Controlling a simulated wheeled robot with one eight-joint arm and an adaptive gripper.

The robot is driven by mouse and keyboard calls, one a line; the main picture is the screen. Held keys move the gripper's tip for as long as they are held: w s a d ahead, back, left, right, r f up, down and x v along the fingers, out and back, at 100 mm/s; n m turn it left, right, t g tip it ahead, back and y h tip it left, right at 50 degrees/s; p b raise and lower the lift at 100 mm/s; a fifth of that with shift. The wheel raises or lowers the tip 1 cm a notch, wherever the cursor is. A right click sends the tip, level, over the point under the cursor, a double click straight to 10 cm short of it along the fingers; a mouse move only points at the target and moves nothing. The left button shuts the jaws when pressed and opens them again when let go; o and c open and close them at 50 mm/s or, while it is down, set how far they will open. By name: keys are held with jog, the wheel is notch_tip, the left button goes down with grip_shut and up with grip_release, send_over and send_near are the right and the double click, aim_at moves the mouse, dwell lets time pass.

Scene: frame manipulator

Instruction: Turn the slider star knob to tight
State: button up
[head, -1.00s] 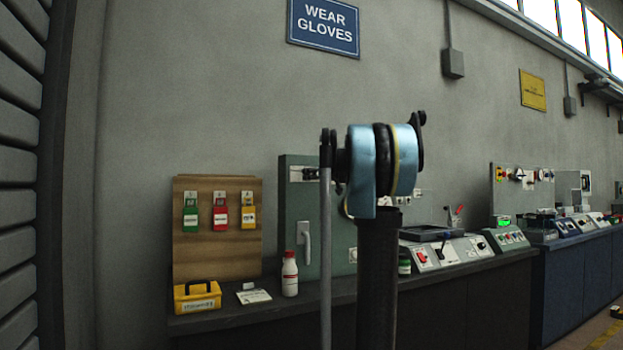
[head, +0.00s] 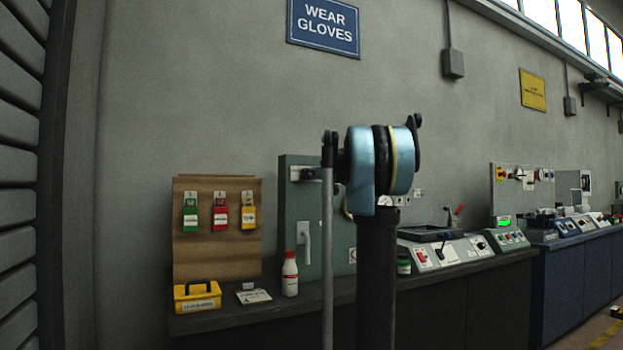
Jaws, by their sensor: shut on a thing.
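I cannot make out the slider star knob in the head view. My own arm, with its blue joint, stands in front of the middle of the bench and hides part of the grey-green panel (head: 294,230). A metal latch or slide piece (head: 303,174) is at the panel's upper left, and its right end runs behind my arm. A grey lever handle (head: 304,238) is lower on the panel. My gripper does not show, so its hold and its place relative to the knob are hidden.
A wooden board (head: 217,260) with padlocks stands at the left of the bench. A yellow box (head: 197,297), a card (head: 253,296) and a white bottle (head: 290,275) are in front. Control boxes (head: 443,252) are right of my arm. A second bench (head: 560,282) is farther right.

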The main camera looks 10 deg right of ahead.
jog(key=m, duration=1)
jog(key=m+h, duration=0.1)
jog(key=m, duration=1)
jog(key=f+m+t+h, duration=0.1)
jog(key=m, duration=0.9)
jog(key=shift+s, duration=0.1)
jog(key=shift+m, duration=0.3)
jog(key=o, duration=1)
jog(key=shift+o, duration=0.2)
